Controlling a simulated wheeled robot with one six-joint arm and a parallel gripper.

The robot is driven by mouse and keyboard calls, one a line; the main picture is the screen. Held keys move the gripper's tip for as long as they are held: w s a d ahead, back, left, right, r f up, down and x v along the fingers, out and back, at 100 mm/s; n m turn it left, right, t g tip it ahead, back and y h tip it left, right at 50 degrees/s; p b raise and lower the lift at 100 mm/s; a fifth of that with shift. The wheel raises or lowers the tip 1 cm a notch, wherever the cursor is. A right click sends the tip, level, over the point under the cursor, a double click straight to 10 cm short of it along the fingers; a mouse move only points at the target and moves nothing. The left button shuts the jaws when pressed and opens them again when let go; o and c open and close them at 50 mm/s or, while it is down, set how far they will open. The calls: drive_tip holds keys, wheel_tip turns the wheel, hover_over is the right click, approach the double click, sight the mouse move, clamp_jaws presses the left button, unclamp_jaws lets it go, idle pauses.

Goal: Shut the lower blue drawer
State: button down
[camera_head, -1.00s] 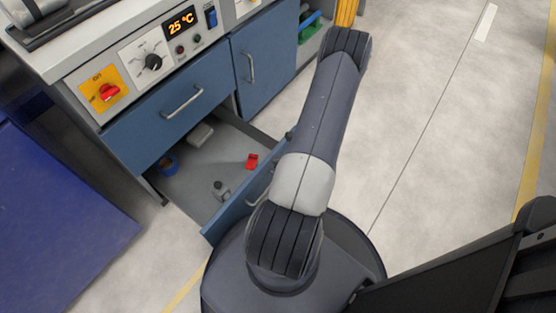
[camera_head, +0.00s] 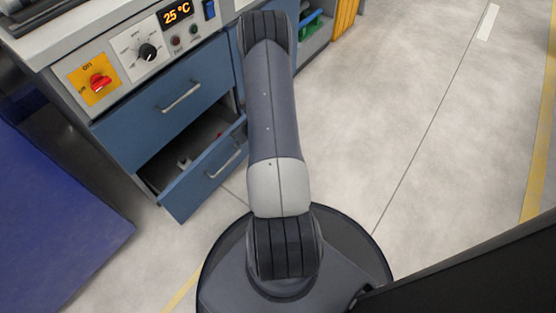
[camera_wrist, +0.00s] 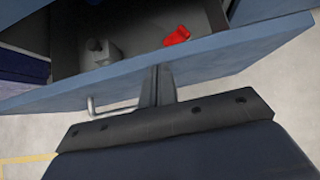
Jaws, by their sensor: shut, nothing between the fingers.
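The lower blue drawer (camera_head: 203,177) stands partly open below the shut upper blue drawer (camera_head: 163,112). A strip of its grey inside shows behind the front panel. In the wrist view the drawer front (camera_wrist: 220,52) spans the picture, with its bar handle (camera_wrist: 100,112) left of my fingers. My gripper (camera_wrist: 158,82) is shut and empty, with its fingertips at the outer face of the drawer front, right of the handle. They seem to touch it. In the head view my arm hides the gripper.
Inside the drawer lie a red part (camera_wrist: 177,37) and a grey part (camera_wrist: 100,50). Above is a control panel with a red switch (camera_head: 101,82). A blue slab (camera_head: 50,220) stands at the left. The floor (camera_head: 400,110) at right is clear.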

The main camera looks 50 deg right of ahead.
drive_tip(key=w+a, duration=0.1)
drive_tip(key=w, duration=1.3)
drive_tip(key=shift+r, duration=0.1)
